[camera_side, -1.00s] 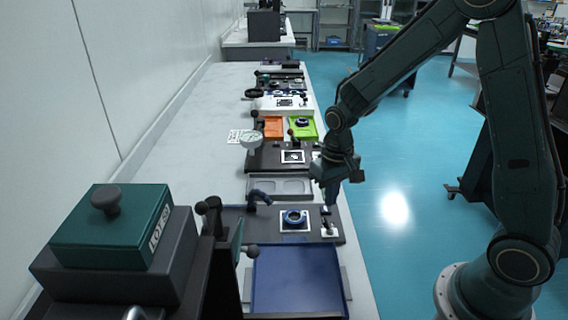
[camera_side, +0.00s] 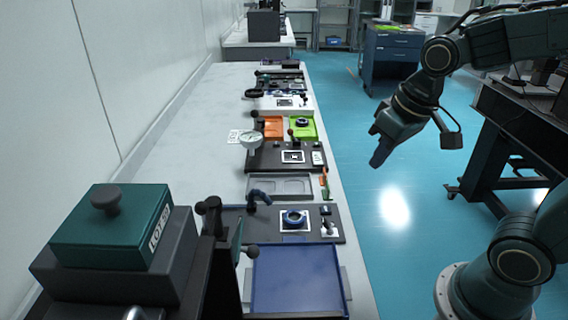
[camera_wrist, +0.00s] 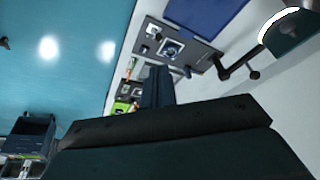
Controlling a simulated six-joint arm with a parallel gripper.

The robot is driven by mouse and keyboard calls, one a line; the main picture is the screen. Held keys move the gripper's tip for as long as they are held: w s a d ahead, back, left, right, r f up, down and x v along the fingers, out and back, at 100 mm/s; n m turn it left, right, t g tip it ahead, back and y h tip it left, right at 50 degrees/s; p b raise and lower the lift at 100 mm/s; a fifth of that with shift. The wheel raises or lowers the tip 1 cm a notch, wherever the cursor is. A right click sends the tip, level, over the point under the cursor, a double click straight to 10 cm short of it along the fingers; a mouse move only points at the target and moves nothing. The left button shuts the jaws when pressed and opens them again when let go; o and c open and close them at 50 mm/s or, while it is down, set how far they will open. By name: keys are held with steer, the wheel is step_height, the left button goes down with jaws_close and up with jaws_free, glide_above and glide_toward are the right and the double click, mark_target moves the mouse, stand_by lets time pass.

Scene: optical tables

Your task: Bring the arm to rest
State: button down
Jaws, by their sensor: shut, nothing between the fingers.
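My gripper (camera_side: 379,153) hangs over the blue floor to the right of the long white table in the side view. Its fingers are together and hold nothing. The wrist points down and to the left, clear of the table edge. In the wrist view my gripper's closed fingers (camera_wrist: 158,86) stick up past the dark gripper body, which hides much of the lower picture.
The white table (camera_side: 190,130) holds a blue tray (camera_side: 297,278), a dark fixture plate (camera_side: 262,222), a grey tray (camera_side: 280,187), orange (camera_side: 270,127) and green (camera_side: 303,128) trays, and a green LOT box (camera_side: 112,235). A dark bench (camera_side: 520,125) stands right. Floor between is open.

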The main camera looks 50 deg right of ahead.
steer(key=s+r+n+t, duration=0.1)
steer(key=s+r+t, duration=0.1)
steer(key=s, duration=0.6)
steer(key=shift+a+r, duration=0.25)
steer(key=shift+r, duration=0.45)
